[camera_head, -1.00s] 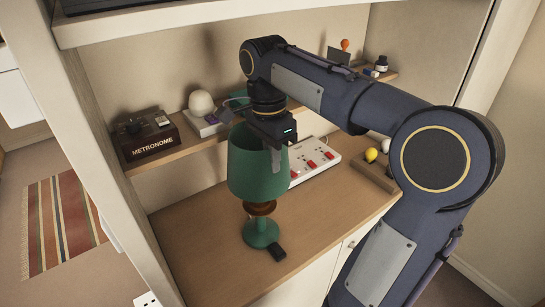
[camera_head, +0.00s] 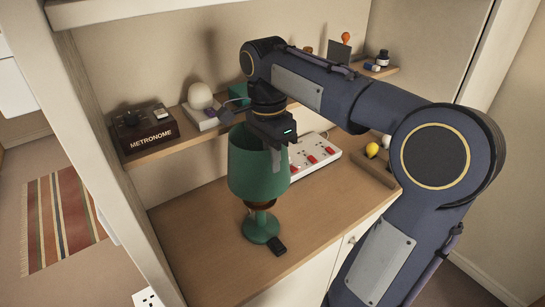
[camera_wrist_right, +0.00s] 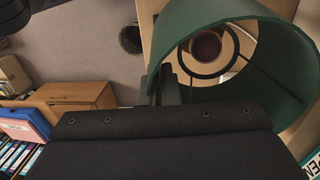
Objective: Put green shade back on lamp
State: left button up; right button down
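The green shade (camera_head: 258,172) hangs upright over the lamp (camera_head: 261,227), which has a green base and a brown part just under the shade's lower rim. My right gripper (camera_head: 276,158) is at the shade's top rim, with one finger showing inside it. In the right wrist view, the gripper (camera_wrist_right: 168,90) pinches the wall of the shade (camera_wrist_right: 187,32). The shade's inner ring surrounds a dark red round part of the lamp (camera_wrist_right: 206,46). Whether the shade rests on the lamp is hidden. My left gripper is not in view.
The lamp stands on a wooden desk top (camera_head: 195,235) beside a small black block (camera_head: 278,246). A white panel with red switches (camera_head: 313,153) lies behind right. A metronome box (camera_head: 146,133) sits on the shelf (camera_head: 185,139).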

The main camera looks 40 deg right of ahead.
aim_at(273, 178)
jog(key=shift+f+b, duration=1.7)
jog(key=shift+f, duration=1.15)
dwell(0.3)
jog(key=c, duration=1.6)
grip_release()
jog(key=shift+r, duration=0.1)
notch_tip(273, 178, up, 7)
jog(key=p, duration=0.7)
